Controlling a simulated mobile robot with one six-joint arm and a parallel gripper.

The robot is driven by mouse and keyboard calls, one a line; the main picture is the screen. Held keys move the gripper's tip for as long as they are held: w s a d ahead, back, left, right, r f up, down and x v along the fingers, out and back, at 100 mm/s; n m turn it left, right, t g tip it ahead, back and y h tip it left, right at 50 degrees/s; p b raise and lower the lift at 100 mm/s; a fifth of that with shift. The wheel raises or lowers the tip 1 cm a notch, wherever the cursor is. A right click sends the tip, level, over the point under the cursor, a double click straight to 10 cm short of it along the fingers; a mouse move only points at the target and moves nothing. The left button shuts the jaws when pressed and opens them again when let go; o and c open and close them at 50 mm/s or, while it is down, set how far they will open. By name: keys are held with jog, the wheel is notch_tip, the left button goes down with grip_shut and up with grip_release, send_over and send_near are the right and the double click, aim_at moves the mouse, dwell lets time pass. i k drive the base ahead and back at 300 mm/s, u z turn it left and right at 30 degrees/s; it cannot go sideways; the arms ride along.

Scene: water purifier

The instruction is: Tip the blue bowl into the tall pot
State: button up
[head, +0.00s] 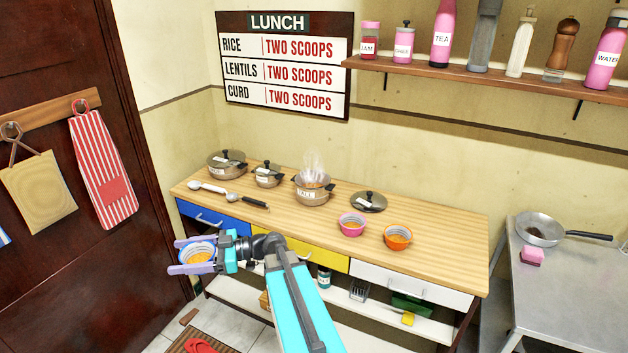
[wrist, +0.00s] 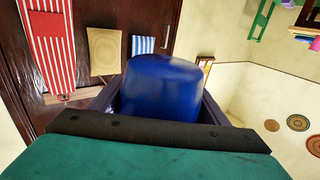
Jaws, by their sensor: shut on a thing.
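My gripper (head: 178,255) is shut on the blue bowl (head: 197,253), with a finger on either side of it. The bowl is about upright and holds orange food. It hangs in the air in front of the counter's left end, apart from the counter. In the wrist view the bowl's smooth blue outside (wrist: 163,85) shows between the fingers; its inside is hidden there. The tall pot (head: 312,196) stands on the counter, up and to the right of the bowl. It is open, steaming, with orange food inside and a label on its front.
Two lidded pots (head: 227,165) (head: 267,175) stand left of the tall pot. A loose lid (head: 369,201) lies to its right. A pink bowl (head: 352,225) and an orange bowl (head: 397,238) stand nearer the front. A ladle (head: 228,196) lies at the left. The counter's right end is clear.

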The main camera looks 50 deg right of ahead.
aim_at(313, 198)
jog(key=i, duration=0.95)
